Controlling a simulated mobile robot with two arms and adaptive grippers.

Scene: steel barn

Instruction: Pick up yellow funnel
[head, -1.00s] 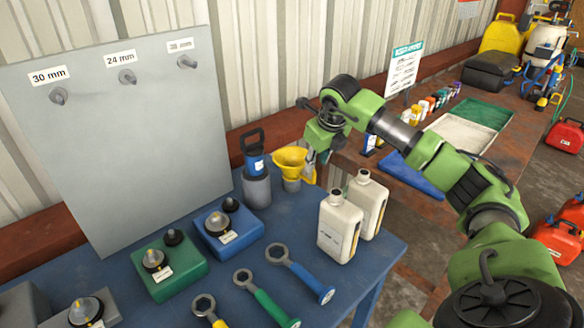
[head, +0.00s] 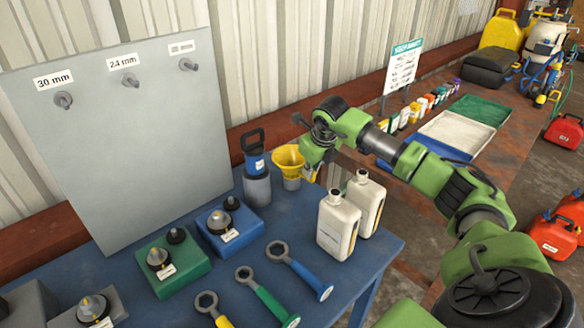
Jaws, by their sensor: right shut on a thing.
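The yellow funnel (head: 286,159) is upright at the back right of the blue table (head: 228,292), with its spout over a small grey holder (head: 291,183). My right gripper (head: 307,172) is at the funnel's right side, shut on it; the fingers are small and partly hidden by the wrist. I cannot tell whether the funnel is clear of the holder. My left gripper is out of view.
Two white bottles (head: 338,224) stand just in front of my right gripper. A blue-black tool (head: 255,160) on a grey cylinder stands left of the funnel. Blue (head: 230,227) and green (head: 172,264) blocks and several wrenches (head: 300,270) occupy the table front. A grey board (head: 125,150) stands behind.

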